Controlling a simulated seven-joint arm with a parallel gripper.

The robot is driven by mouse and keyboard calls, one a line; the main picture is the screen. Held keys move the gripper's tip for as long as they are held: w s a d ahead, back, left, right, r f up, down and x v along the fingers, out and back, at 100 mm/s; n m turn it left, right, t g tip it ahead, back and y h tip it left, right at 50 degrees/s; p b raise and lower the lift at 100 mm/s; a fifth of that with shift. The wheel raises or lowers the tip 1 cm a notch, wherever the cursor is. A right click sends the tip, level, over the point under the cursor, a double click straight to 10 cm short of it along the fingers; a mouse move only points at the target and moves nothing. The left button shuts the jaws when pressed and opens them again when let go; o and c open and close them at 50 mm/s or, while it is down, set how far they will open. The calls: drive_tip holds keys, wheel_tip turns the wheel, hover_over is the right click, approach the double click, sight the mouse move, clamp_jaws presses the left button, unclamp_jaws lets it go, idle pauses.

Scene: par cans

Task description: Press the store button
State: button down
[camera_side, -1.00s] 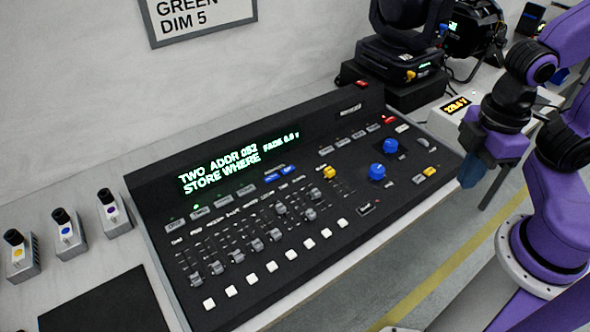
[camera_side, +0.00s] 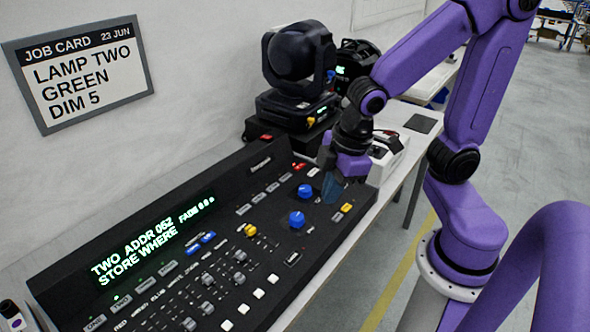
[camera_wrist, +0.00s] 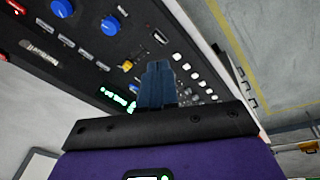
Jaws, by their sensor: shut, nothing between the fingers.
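Key labels are too small to read, so I cannot tell which is the store button. My gripper (camera_side: 332,190) is shut and empty, pointing down over the console's right end. Whether it touches the panel is unclear.
A job card (camera_side: 80,72) on the wall reads "LAMP TWO GREEN DIM 5". A black moving-head lamp (camera_side: 295,65) stands behind the console. A white device (camera_side: 388,150) sits beyond its right end. Sliders and white keys (camera_side: 258,294) fill the front.

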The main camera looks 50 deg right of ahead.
drive_tip(key=w+d+f+t, duration=0.1)
drive_tip(key=w+d+t, duration=0.2)
drive_tip(key=w, duration=0.9)
drive_tip(key=t+y, duration=0.1)
drive_tip(key=t, duration=0.3)
hover_over(302, 168)
wheel_tip(302, 168, down, 8)
drive_tip(key=shift+r, duration=0.25)
drive_tip(key=shift+f, duration=0.1)
drive_tip(key=shift+f, duration=4.3)
drive_tip(key=shift+f, duration=0.15)
